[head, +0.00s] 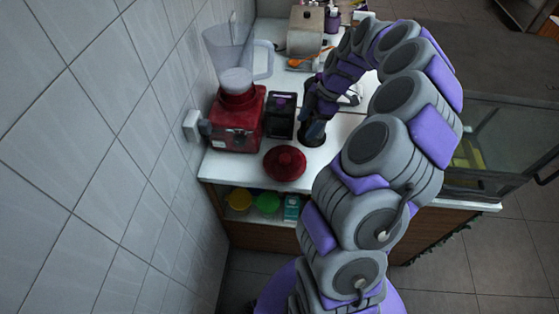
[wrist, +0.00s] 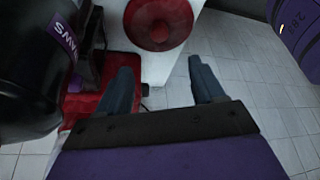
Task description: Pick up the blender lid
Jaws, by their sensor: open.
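The blender lid (head: 285,164) is a round red disc with a raised knob. It lies flat near the front edge of the white counter, in front of the red blender (head: 238,122). In the wrist view the lid (wrist: 158,20) is at the top centre, partly cut off by the frame edge, beyond my fingertips. My gripper (wrist: 162,75) is open, with its two dark fingers apart and nothing between them. In the head view my gripper (head: 313,128) is low over the counter, behind and right of the lid, apart from it.
A black appliance (head: 280,115) stands between the blender and my gripper. The tiled wall (head: 120,130) borders the counter on the left. A shelf below holds a yellow item (head: 239,199), a green item (head: 268,203) and a teal carton (head: 292,208). A glass-fronted case (head: 495,145) stands at right.

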